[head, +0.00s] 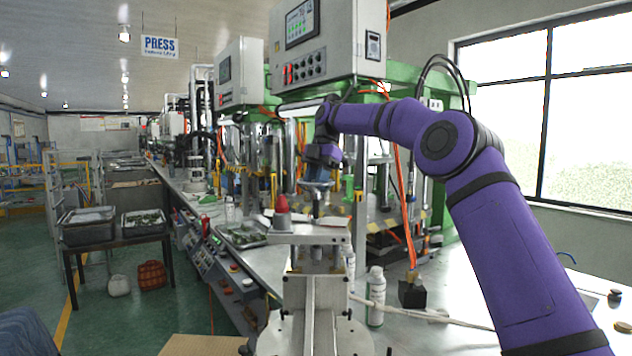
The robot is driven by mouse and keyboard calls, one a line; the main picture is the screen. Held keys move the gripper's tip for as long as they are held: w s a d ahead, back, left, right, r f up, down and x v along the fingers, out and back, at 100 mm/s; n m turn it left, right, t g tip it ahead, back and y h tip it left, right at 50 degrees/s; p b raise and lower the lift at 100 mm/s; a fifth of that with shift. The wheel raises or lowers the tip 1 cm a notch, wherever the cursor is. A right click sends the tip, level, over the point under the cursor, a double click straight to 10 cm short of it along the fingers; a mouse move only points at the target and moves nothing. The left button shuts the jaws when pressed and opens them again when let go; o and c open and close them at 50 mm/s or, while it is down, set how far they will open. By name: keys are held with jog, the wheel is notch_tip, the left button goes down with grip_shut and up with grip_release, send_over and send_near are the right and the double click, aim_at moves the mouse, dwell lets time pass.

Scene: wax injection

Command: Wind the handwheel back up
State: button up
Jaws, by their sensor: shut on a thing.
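The handwheel (316,186) shows as a small blue-grey rim on top of an upright spindle, above the metal press stand (308,236) in the middle of the head view. My purple arm reaches in from the lower right and bends down to it. My gripper (319,172) points down at the wheel and is shut on it. The dark gripper body hides part of the wheel, and the fingertips are too small to make out clearly.
A red-topped grey cone (281,212) stands just left of the spindle. A white bottle (376,296) and a black block (411,293) stand on the metal bench to the right. Green machines with control boxes (312,45) rise close behind. A hanging orange cable (401,190) is near my arm.

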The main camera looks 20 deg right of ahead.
jog(key=shift+f+n+g+h, duration=0.1)
jog(key=shift+n+g+h, duration=0.2)
jog(key=shift+n, duration=0.8)
jog(key=shift+f+n+g+h, duration=0.1)
jog(key=shift+n+g+h, duration=0.2)
jog(key=shift+n, duration=0.8)
jog(key=o, duration=0.7)
jog(key=shift+c, duration=0.2)
jog(key=shift+r, duration=0.1)
